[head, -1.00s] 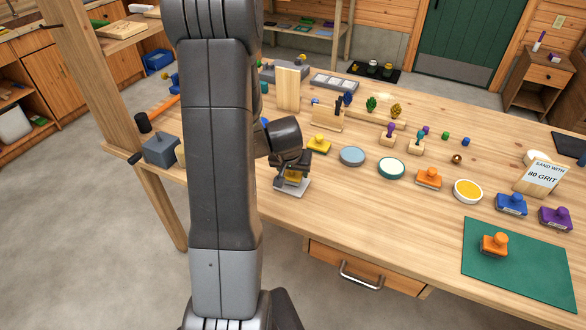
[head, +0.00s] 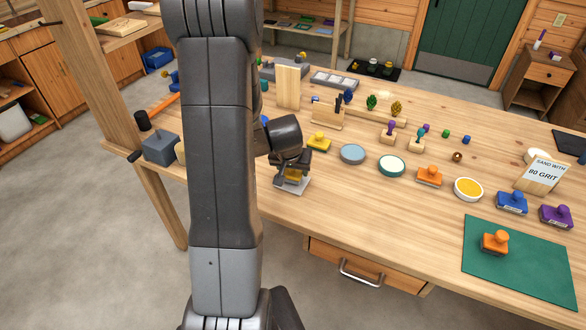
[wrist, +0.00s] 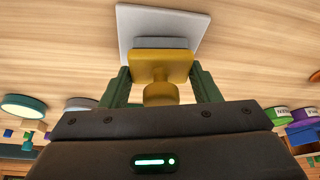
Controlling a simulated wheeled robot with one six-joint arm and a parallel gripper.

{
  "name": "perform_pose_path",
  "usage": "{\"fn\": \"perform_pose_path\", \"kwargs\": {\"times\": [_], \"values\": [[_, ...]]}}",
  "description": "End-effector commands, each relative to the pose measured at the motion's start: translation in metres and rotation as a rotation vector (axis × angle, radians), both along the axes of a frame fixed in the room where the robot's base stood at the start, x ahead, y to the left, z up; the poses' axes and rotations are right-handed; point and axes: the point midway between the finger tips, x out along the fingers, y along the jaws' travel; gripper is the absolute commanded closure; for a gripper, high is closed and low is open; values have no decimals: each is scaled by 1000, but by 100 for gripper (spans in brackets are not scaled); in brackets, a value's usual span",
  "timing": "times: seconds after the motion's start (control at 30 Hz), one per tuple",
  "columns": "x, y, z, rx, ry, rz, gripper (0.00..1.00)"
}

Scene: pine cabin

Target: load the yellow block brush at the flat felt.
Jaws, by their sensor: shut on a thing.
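My gripper (wrist: 162,88) is shut on a yellow block brush (wrist: 160,68) with a round knob. The brush is yellow block down, over a pale square plate with a grey pad (wrist: 165,20), which looks like the flat felt. In the wrist view the brush overlaps the pad's near side; I cannot tell whether they touch. In the head view my gripper (head: 292,166) is at the table's near edge, low over the same plate (head: 293,187). My arm hides part of the table to its left.
A second yellow block (head: 318,142) stands just behind. Round pads, a grey-blue one (head: 352,153), a green-rimmed one (head: 391,166) and a yellow one (head: 468,188), lie to the right. An orange block (head: 494,242) sits on a green mat (head: 530,270). Bare wood lies in front of the pads.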

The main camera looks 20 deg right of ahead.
Motion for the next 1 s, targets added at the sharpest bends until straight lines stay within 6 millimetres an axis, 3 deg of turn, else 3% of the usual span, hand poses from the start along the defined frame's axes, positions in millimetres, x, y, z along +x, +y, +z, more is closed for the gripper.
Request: {"fn": "perform_pose_path", "kwargs": {"times": [1.0], "values": [[0, 0, -7, 0, 0, 0, 62]]}}
